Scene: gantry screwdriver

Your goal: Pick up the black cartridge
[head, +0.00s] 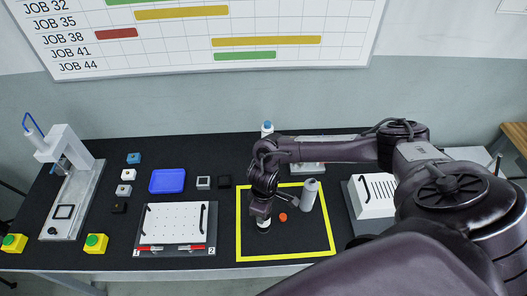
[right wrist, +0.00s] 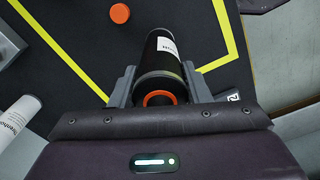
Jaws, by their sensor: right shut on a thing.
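The black cartridge (right wrist: 163,62) has a white label and an orange ring at its near end in the right wrist view. My right gripper (right wrist: 158,80) is shut on it, with one finger on each side. In the head view my right gripper (head: 262,208) points down inside the yellow-taped square, and the cartridge's lower part (head: 264,225) shows beneath it. The cartridge looks upright; I cannot tell whether it touches the mat. My left gripper is not in view.
The yellow tape (head: 285,257) outlines the square. Left are a white perforated plate (head: 172,224), a blue tray (head: 167,181) and a press-like stand (head: 70,190). A white slotted box (head: 372,196) stands right.

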